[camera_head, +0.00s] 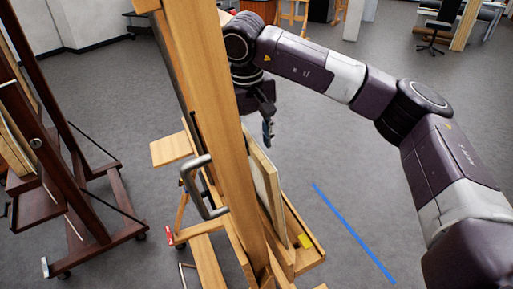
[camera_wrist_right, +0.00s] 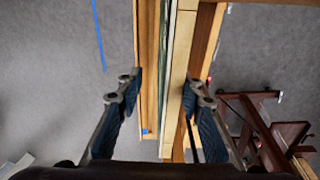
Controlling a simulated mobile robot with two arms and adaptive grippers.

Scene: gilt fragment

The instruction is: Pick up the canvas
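The canvas (camera_head: 265,187) stands upright on the ledge of a light wooden easel (camera_head: 215,110), partly hidden behind the easel's mast in the head view. In the right wrist view the canvas shows edge-on as a pale wooden strip (camera_wrist_right: 180,60). My right gripper (camera_head: 268,132) is above the canvas's upper edge. In the right wrist view its two fingers (camera_wrist_right: 163,88) are spread apart, one on each side of the canvas edge, with no clear contact. My left gripper is not in view.
The easel's ledge (camera_head: 303,222) carries a small yellow item (camera_head: 305,241). A metal handle (camera_head: 197,187) sticks out from the mast. A dark red easel (camera_head: 75,200) stands at left. Open grey floor with a blue tape line (camera_head: 352,232) lies to the right.

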